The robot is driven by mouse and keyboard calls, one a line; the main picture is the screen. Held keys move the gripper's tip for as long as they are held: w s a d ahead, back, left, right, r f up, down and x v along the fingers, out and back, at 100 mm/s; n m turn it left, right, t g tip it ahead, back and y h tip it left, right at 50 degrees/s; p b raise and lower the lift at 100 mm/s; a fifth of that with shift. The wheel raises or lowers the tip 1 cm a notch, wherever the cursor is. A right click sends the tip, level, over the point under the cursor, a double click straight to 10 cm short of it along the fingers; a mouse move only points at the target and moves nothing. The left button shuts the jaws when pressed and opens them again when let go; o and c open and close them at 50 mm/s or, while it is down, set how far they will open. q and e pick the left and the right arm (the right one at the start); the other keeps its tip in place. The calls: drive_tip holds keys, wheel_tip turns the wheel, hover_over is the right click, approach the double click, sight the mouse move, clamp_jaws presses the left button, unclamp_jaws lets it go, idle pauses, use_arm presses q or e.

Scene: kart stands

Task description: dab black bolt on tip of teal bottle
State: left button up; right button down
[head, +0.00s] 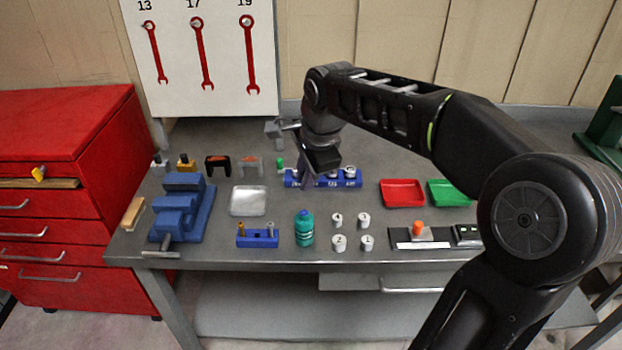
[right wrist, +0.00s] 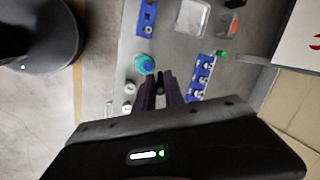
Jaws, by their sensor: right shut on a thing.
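The teal bottle (head: 304,229) stands upright near the front middle of the bench. In the right wrist view, its round top (right wrist: 145,64) shows just left of my right gripper (right wrist: 160,76). My right gripper (head: 306,182) points down behind the bottle in the head view, in front of part of a blue rack. Its fingers are shut on a small dark thing, likely the black bolt, which is mostly hidden between them. The bolt's lower end and any contact with the bottle cannot be made out. My left gripper is in neither view.
A blue block (head: 257,239) with a brass and a grey bolt stands left of the bottle. Several white numbered cylinders (head: 338,242) stand right of it. The long blue rack (head: 350,181) lies behind. A metal tray (head: 249,201) and red tray (head: 402,193) flank the middle.

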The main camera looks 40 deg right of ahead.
drive_tip(key=shift+w+a, duration=0.1)
drive_tip(key=shift+s, duration=0.2)
drive_tip(key=shift+f, duration=0.15)
drive_tip(key=shift+f+b, duration=2.25)
drive_tip(key=shift+f, duration=0.6)
drive_tip(key=shift+f+b, duration=0.6)
drive_tip(key=shift+f, duration=0.05)
drive_tip(key=shift+r, duration=0.1)
idle(0.4)
drive_tip(key=shift+r+p, duration=2.65)
drive_tip(key=shift+r, duration=0.85)
